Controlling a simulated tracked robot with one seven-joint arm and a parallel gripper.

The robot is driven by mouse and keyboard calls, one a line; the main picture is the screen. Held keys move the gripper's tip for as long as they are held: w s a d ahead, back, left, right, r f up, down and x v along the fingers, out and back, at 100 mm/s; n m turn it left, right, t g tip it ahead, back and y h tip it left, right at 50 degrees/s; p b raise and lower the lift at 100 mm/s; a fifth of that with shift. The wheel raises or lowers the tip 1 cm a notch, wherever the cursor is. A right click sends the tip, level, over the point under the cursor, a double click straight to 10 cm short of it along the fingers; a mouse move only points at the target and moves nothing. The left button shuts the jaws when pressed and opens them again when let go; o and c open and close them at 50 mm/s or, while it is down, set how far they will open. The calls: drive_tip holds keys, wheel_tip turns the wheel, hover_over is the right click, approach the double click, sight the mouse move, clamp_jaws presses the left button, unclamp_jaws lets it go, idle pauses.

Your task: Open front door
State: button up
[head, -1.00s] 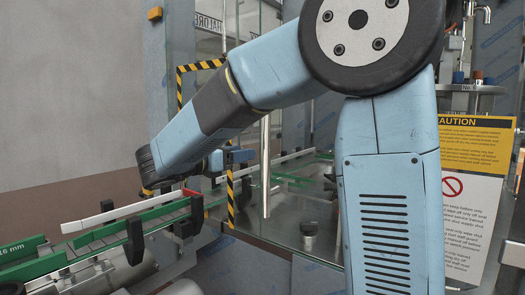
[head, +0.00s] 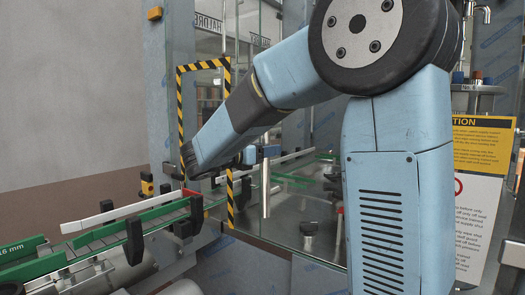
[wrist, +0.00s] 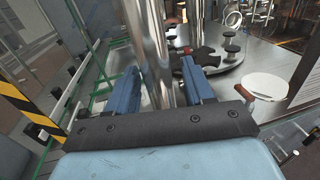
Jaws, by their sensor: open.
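The front door is a clear glass panel (head: 285,208) of the machine, in the middle of the head view. Its handle looks like an upright shiny metal bar (head: 265,190); its upper part is hidden behind my arm and gripper. My gripper (head: 262,153) is at this bar, with its blue fingers apart. In the wrist view, my open gripper (wrist: 160,85) has a thick upright chrome bar (wrist: 152,45) running between its fingers. I cannot tell whether either finger touches the bar.
A black-and-yellow striped frame (head: 230,150) stands left of the bar. A green-sided conveyor (head: 110,232) enters from the left, below my forearm. A caution sign (head: 482,145) is at the right. Inside the machine, a round white disc (wrist: 264,86) shows at the right.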

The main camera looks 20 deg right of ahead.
clamp_jaws()
idle(0.3)
